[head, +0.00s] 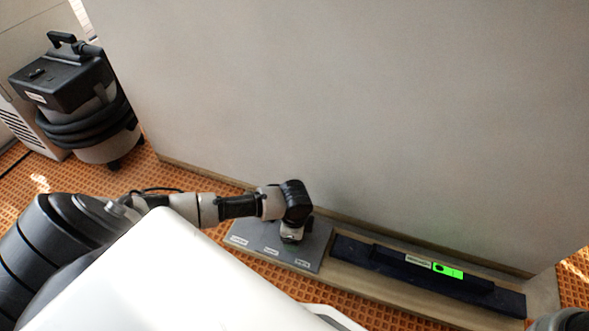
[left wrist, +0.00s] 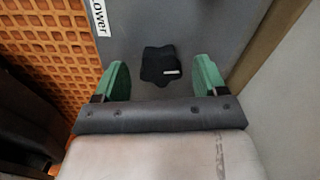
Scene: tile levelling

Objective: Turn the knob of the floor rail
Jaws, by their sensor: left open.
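The floor rail's grey plate (head: 318,250) lies at the foot of the pale wall and carries several small white labels. Its knob (left wrist: 161,66) is black and lobed with a short white mark, seen in the left wrist view; my arm hides it in the head view. My left gripper (head: 291,237) points down over the plate. In the left wrist view its two green fingers (left wrist: 161,76) are apart, one on each side of the knob in the picture, with gaps showing. Whether they reach down around it, I cannot tell. My right gripper does not show.
A dark bar (head: 425,279) with a green-lit display (head: 448,271) lies on the wooden base right of the plate. The wall (head: 380,120) rises close behind. A black and grey vacuum cleaner (head: 80,100) stands at upper left on the orange grid floor (head: 215,178).

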